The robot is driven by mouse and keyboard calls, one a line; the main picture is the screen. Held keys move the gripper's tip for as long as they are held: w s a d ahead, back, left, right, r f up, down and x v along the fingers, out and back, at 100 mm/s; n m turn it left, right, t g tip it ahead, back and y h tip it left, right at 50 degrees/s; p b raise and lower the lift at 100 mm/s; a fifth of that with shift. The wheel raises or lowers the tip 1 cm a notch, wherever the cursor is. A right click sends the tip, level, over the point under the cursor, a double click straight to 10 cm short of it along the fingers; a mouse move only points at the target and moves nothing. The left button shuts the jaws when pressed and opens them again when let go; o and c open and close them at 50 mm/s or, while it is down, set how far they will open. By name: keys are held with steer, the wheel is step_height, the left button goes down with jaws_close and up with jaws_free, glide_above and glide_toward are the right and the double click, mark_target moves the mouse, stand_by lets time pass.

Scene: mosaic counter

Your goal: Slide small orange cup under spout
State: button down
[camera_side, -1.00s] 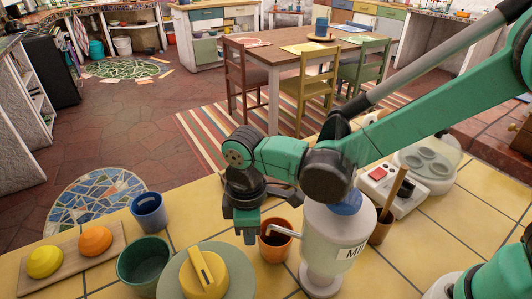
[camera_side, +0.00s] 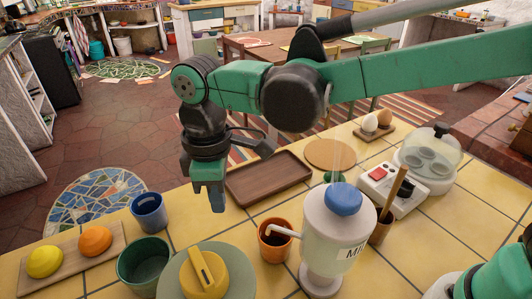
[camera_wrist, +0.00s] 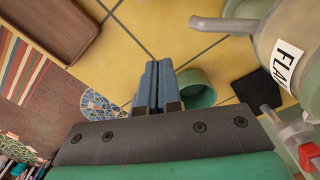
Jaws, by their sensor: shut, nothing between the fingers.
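The small orange cup (camera_side: 274,241) stands upright on the yellow tiles in the side view. The tip of the pale spout (camera_side: 283,230) reaches over its rim. The spout belongs to a white pump bottle (camera_side: 326,235) with a blue top, right of the cup. My gripper (camera_side: 217,203) is shut and empty, raised to the left of and above the cup, clear of it. Its closed blue fingers also show in the wrist view (camera_wrist: 157,85). I cannot make out the orange cup in the wrist view.
A green cup (camera_side: 143,262), a blue cup (camera_side: 148,213) and a yellow-lidded round thing (camera_side: 204,272) stand left of the orange cup. A brown tray (camera_side: 268,178) lies behind. A switch box (camera_side: 388,190) and brown pot (camera_side: 380,228) are at the right. Tiles before the tray are clear.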

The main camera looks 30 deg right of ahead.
mark_target(276, 227)
steer(key=shift+r, duration=0.8)
steer(key=c, duration=1)
jaws_free()
steer(key=o, duration=0.3)
steer(key=shift+s+d+f+n, duration=0.1)
steer(key=shift+d+n, duration=0.1)
steer(key=shift+n, duration=0.2)
steer(key=o, duration=0.4)
steer(key=shift+s+d+f+n, duration=0.1)
steer(key=shift+d+n, duration=0.15)
steer(key=shift+n, duration=0.55)
steer(key=o, duration=0.3)
steer(key=s+d+n, duration=0.1)
steer(key=n, duration=0.3)
steer(key=d+f+n, duration=0.1)
steer(key=d+n, duration=0.1)
steer(key=n, duration=0.3)
steer(key=s+d+f+n, duration=0.1)
steer(key=n, duration=0.3)
steer(key=shift+s+d+n, duration=0.3)
steer(key=shift+s+d, duration=0.05)
steer(key=n, duration=0.1)
steer(key=d+n, duration=0.1)
steer(key=n, duration=0.1)
steer(key=s+f+n, duration=0.1)
steer(key=shift+d+n, duration=0.25)
steer(key=shift+n, duration=0.05)
steer(key=shift+f, duration=2.75)
